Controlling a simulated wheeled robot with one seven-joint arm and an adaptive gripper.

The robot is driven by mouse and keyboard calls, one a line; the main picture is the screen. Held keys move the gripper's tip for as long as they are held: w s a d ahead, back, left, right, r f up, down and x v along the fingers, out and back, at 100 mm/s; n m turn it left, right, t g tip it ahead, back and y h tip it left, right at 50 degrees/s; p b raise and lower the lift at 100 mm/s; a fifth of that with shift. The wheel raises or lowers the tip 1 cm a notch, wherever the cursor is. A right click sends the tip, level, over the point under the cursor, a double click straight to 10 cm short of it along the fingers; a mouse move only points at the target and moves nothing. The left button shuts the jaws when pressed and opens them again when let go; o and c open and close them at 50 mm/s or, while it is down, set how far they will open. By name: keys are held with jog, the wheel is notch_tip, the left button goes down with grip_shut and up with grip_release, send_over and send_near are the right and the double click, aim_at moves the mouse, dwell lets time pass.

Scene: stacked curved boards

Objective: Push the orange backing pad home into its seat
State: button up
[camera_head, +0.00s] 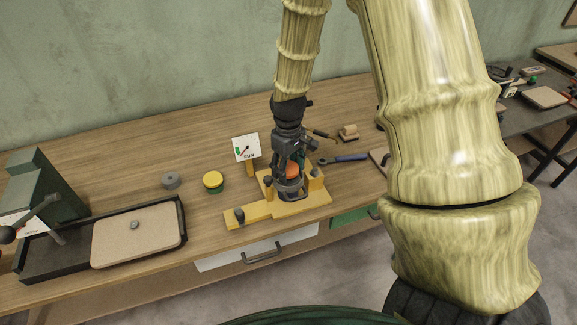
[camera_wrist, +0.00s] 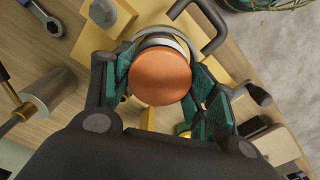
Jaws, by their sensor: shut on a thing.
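The orange backing pad (camera_wrist: 160,76) is a round disc, seen from above between my fingers in the wrist view. In the head view the orange pad (camera_head: 293,171) shows low under my gripper, at the yellow fixture (camera_head: 246,214). My gripper (camera_wrist: 161,90) has its green-padded fingers closed in on either side of the pad. A grey ring (camera_wrist: 165,41) shows under the pad's far edge. Whether the pad is fully down in its seat cannot be told. In the head view my gripper (camera_head: 291,167) points down over the fixture and hides part of it.
A sign reading RUN (camera_head: 246,148) stands behind the fixture. A yellow-topped round tin (camera_head: 213,181) and a grey ring (camera_head: 170,180) lie to the left. A black tray (camera_head: 50,262) with a tan board (camera_head: 137,236) is further left.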

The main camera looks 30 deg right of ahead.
jog(key=shift+r, duration=0.2)
dwell(0.5)
jog(key=shift+m+p, duration=0.3)
jog(key=shift+m, duration=0.4)
jog(key=shift+f+b, duration=0.35)
jog(key=shift+f, duration=0.55)
dwell(0.4)
jog(key=o, duration=1.1)
jog(key=shift+o, duration=1.1)
jog(key=shift+f, duration=0.1)
jog(key=shift+r, duration=0.2)
